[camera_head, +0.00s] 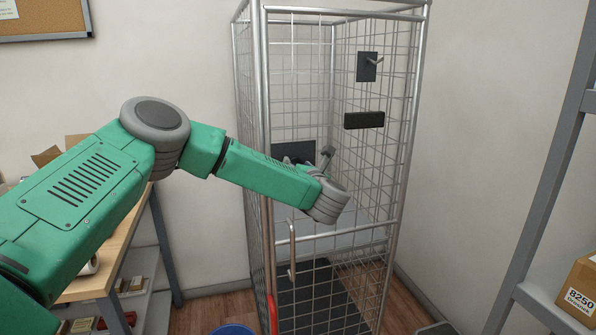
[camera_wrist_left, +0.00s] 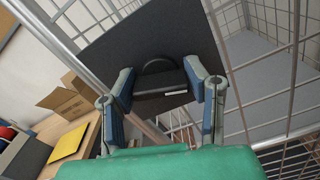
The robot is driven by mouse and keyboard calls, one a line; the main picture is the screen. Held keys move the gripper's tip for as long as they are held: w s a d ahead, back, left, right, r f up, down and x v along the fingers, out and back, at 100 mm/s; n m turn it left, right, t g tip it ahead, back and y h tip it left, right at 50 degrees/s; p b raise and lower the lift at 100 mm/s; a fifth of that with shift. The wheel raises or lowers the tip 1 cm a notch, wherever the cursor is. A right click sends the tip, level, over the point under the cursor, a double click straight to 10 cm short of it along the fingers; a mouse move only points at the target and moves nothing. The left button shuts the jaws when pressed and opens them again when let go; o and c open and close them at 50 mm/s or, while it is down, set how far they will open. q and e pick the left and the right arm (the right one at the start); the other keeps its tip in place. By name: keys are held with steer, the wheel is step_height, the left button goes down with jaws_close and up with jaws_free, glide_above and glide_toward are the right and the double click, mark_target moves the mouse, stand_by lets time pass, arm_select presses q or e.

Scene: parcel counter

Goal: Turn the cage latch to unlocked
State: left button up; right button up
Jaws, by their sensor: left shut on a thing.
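The cage latch shows in the left wrist view as a dark plate (camera_wrist_left: 150,35) with a dark rounded part and a dark block (camera_wrist_left: 158,82) bearing a short white mark. My left gripper (camera_wrist_left: 163,88) is shut on the latch's block, with one finger on each side of it. In the head view, the latch's dark plate (camera_head: 293,150) shows at the cage's front post, and my left gripper (camera_head: 308,160) reaches it, mostly hidden behind my own wrist. I cannot tell which way the latch is turned. My right gripper is in neither view.
The tall wire cage (camera_head: 260,100) stands against the wall; a dark plate with a lever (camera_head: 367,66) and a dark block (camera_head: 364,120) show on its right side. A wooden table (camera_head: 120,240) is at left. A grey shelf rack (camera_head: 548,160) with a box (camera_head: 578,290) is at right.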

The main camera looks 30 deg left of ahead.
arm_select(q)
steer(key=m, duration=0.2)
steer(key=shift+d+m+b, duration=0.1)
steer(key=shift+m+b, duration=0.3)
steer(key=m, duration=0.3)
steer(key=shift+w+m, duration=0.1)
steer(key=shift+m, duration=0.3)
steer(key=m, duration=0.3)
steer(key=shift+d+f+m+p, duration=0.15)
steer(key=shift+m+p, duration=0.3)
steer(key=shift+m, duration=1.75)
steer(key=shift+f, duration=0.1)
steer(key=o, duration=1.2)
steer(key=shift+f, duration=0.1)
steer(key=shift+c, duration=0.2)
steer(key=shift+w, duration=0.2)
